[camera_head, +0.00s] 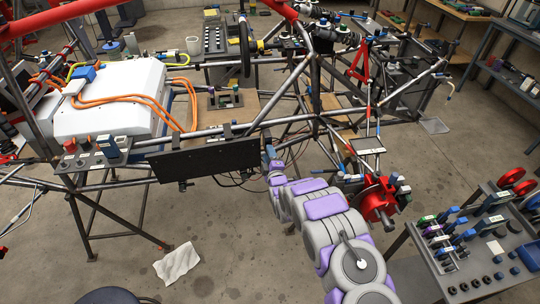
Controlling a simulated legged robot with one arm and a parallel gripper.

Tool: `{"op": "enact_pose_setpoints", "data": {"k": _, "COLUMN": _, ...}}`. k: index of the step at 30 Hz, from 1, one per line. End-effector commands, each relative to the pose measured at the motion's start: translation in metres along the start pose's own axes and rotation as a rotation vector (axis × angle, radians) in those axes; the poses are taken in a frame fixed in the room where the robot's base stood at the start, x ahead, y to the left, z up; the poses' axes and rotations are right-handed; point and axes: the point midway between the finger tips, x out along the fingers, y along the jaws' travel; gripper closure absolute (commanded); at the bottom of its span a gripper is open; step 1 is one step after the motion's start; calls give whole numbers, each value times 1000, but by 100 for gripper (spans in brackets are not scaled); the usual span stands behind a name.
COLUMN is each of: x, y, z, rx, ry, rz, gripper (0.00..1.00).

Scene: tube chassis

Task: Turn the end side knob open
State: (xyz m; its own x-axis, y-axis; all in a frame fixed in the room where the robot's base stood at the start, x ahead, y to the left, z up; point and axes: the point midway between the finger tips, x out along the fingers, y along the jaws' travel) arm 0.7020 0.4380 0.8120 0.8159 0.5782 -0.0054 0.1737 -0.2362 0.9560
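My arm reaches from the bottom right up to the tube chassis (330,125). My gripper (269,155) is at its far end, small in the picture, close to the right end of a flat black panel (205,160). Whether it touches the panel or a tube cannot be told, and its fingers are too small to read. My gripper is well to the right of these. Which knob is the end side one is unclear.
A white box (112,98) with orange cables sits on the chassis. A red round part (378,200) is right of my arm. A grey bench (450,284) with several small parts stands at bottom right. A white cloth (177,264) lies on open floor.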

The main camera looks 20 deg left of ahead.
Motion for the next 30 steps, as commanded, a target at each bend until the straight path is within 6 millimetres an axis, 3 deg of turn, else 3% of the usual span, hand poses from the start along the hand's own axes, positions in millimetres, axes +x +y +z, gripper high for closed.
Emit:
{"op": "enact_pose_setpoints", "data": {"k": 4, "x": 0, "y": 2, "z": 1, "rx": 1, "ry": -2, "rz": 3, "gripper": 42}}
{"op": "enact_pose_setpoints", "data": {"k": 16, "x": -10, "y": 4, "z": 3, "rx": 4, "ry": -4, "rz": 4, "gripper": 42}}
{"op": "enact_pose_setpoints", "data": {"k": 30, "x": -78, "y": 2, "z": 2, "rx": 2, "ry": -6, "rz": 0, "gripper": 42}}
